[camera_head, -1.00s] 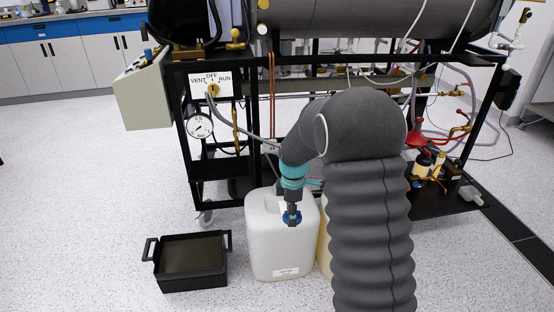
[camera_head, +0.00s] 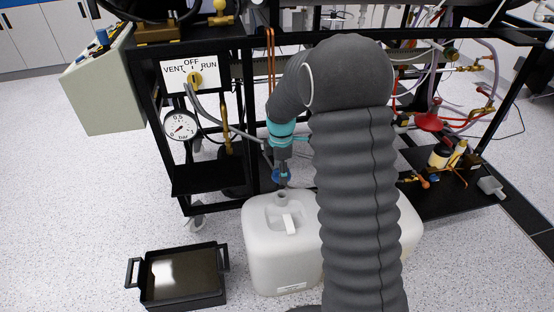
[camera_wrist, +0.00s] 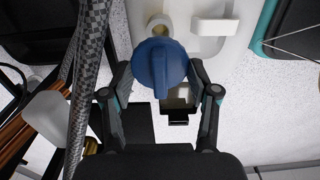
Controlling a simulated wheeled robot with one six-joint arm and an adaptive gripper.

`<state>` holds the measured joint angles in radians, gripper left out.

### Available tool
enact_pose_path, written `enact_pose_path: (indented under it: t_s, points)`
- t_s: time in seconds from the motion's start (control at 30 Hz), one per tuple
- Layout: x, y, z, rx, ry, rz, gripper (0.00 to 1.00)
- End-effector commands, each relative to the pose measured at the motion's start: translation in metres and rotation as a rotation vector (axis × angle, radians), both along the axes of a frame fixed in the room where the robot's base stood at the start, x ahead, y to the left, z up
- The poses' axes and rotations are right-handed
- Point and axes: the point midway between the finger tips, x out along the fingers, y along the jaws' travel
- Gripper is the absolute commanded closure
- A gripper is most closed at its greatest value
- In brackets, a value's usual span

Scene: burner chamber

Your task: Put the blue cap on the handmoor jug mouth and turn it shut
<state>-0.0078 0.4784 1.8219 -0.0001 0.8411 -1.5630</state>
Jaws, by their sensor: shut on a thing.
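The blue cap (camera_head: 281,176) is held by my gripper (camera_head: 282,164), just above the mouth (camera_head: 282,196) of a white jug (camera_head: 272,262). In the wrist view the ribbed cap (camera_wrist: 160,70) sits between the two fingers of my gripper (camera_wrist: 160,88). The open jug mouth (camera_wrist: 160,24) shows just beyond the cap there, partly covered by it. The cap looks apart from the mouth. The jug stands upright on the floor, with a handle (camera_head: 290,224) on top. Its label is too small to read.
A second pale jug (camera_head: 411,232) stands to the right, partly hidden by my arm. A black tray (camera_head: 140,290) with liquid is at the lower left. The black rig frame (camera_head: 205,178) stands close behind the jugs, with a gauge (camera_head: 181,126) and a selector knob (camera_head: 195,79).

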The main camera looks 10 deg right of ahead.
Motion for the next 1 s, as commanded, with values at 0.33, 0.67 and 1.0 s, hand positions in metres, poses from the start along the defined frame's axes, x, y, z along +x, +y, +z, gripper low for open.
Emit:
enact_pose_path:
  t_s: [0.33,0.67,1.0]
  points:
    - [0.000,-0.002,0.000,0.000,0.000,-0.003,1.00]
    - [0.000,-0.001,-0.012,0.000,0.001,0.000,1.00]
    - [0.000,-0.001,-0.041,0.000,0.001,0.000,1.00]
